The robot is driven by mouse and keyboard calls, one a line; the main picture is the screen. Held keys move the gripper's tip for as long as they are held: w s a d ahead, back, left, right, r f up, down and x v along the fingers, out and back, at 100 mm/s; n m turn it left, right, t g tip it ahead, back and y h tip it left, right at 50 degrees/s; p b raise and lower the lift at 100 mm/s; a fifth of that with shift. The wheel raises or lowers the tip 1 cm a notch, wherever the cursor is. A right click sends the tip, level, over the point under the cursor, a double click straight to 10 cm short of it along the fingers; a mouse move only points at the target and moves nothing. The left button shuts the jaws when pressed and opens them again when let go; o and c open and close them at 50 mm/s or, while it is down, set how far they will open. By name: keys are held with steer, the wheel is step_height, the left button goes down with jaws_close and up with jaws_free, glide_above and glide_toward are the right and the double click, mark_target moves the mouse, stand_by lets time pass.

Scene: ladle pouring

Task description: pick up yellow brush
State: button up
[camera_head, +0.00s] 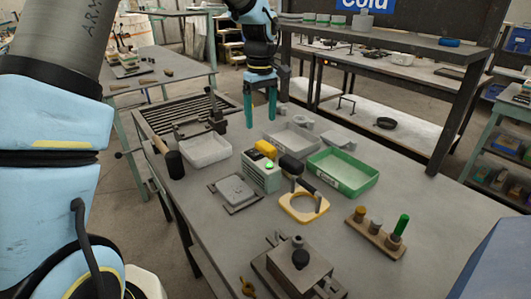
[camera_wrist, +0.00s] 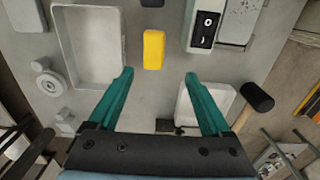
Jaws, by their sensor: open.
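The yellow brush (camera_head: 265,148) lies on the grey workbench, behind a pale box-shaped device in the head view. In the wrist view it is a plain yellow block (camera_wrist: 153,50) near the top middle, its long side running up and down the picture. My gripper (camera_head: 260,120), with two teal fingers, points down above the bench, behind the brush in the head view. In the wrist view the fingers (camera_wrist: 159,75) are wide apart with nothing between them. The brush lies beyond the fingertips, between their lines and untouched.
A white tray (camera_wrist: 90,45) lies left of the brush, and a pale device with a black panel (camera_wrist: 205,30) lies right. A smaller white tray (camera_wrist: 188,112) is near the right finger. A black block (camera_head: 291,166) and a green tray (camera_head: 372,176) are close by. Overhead, a shelf (camera_head: 400,47) stands behind.

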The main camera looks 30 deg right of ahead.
steer(key=p, duration=0.1)
glide_above(266, 145)
step_height(266, 145, down, 5)
steer(key=shift+r, duration=0.15)
steer(key=shift+f+p, duration=1.5)
steer(key=shift+f, duration=1.55)
steer(key=shift+c, duration=0.3)
jaws_close()
